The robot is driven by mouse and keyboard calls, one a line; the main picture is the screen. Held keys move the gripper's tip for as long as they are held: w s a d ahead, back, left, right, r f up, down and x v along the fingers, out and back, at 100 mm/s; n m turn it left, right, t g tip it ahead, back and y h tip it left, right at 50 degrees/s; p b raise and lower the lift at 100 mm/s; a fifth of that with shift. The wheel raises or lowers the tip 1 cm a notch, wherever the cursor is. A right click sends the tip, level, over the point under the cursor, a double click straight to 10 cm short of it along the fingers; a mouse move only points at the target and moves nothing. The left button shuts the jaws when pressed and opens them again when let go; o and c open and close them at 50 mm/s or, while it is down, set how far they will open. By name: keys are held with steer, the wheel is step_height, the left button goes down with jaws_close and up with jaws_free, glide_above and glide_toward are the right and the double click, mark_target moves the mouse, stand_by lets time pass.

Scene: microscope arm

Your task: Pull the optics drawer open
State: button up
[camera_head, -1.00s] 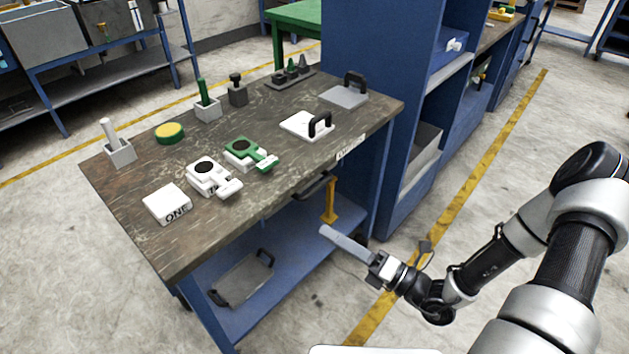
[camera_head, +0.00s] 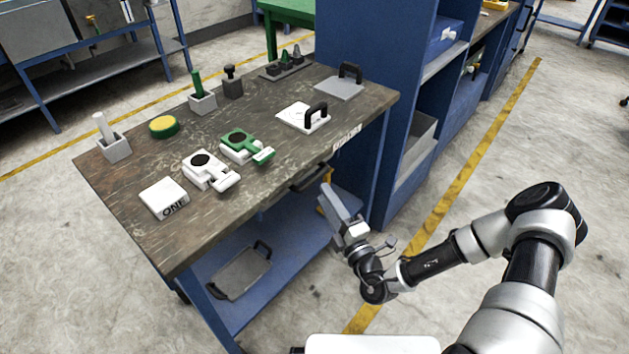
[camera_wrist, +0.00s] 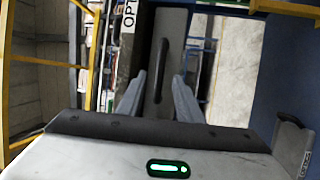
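The optics drawer (camera_wrist: 178,25) shows in the wrist view as a grey front with a dark bar handle (camera_wrist: 162,70). A white label (camera_wrist: 129,14) with dark letters sits beside it; the label also shows on the table's edge in the head view (camera_head: 347,138). In the head view the drawer handle (camera_head: 310,178) is under the tabletop, partly hidden by my gripper (camera_head: 328,198). In the wrist view my gripper (camera_wrist: 159,88) is open, its two fingers apart on either side of the handle's line. The handle appears ahead of the fingertips, and I see no contact.
The wooden tabletop (camera_head: 245,190) holds a white box, two small clamps, a white plate with a black handle (camera_head: 304,117) and several other pieces. A tray (camera_head: 240,275) lies on the blue lower shelf. A blue cabinet (camera_head: 360,60) stands close right; floor right of it is free.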

mark_target(315, 177)
steer(key=b+x, duration=0.1)
steer(key=x, duration=0.6)
steer(key=shift+w+a, duration=0.1)
steer(key=shift+a, duration=0.05)
jaws_close()
